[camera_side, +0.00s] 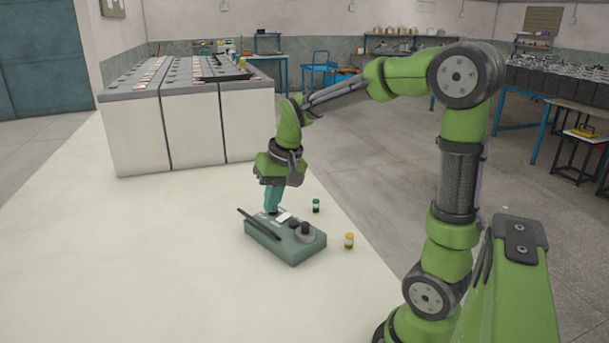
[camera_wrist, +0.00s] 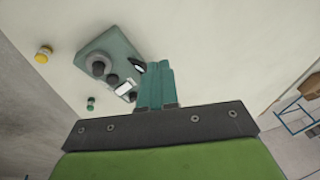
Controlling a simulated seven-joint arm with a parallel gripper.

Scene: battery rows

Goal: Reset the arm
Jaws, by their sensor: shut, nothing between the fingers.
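My green arm reaches out over the white surface, with my gripper (camera_side: 272,208) pointing down at the back left part of a grey-green control box (camera_side: 290,246). In the wrist view the teal fingers (camera_wrist: 158,68) are together, with nothing between them. They are close to the box's top beside a white label; I cannot tell whether they touch it. The box carries a dark lever (camera_side: 260,224), a large round dark knob (camera_side: 305,232) and smaller knobs. In the wrist view the box (camera_wrist: 97,47) lies left of the fingers.
A green-capped small jar (camera_side: 316,206) stands behind the box and a yellow-capped one (camera_side: 349,241) to its right. White battery cabinets (camera_side: 190,125) stand at the back left. The white surface left of and in front of the box is clear. Workbenches line the far walls.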

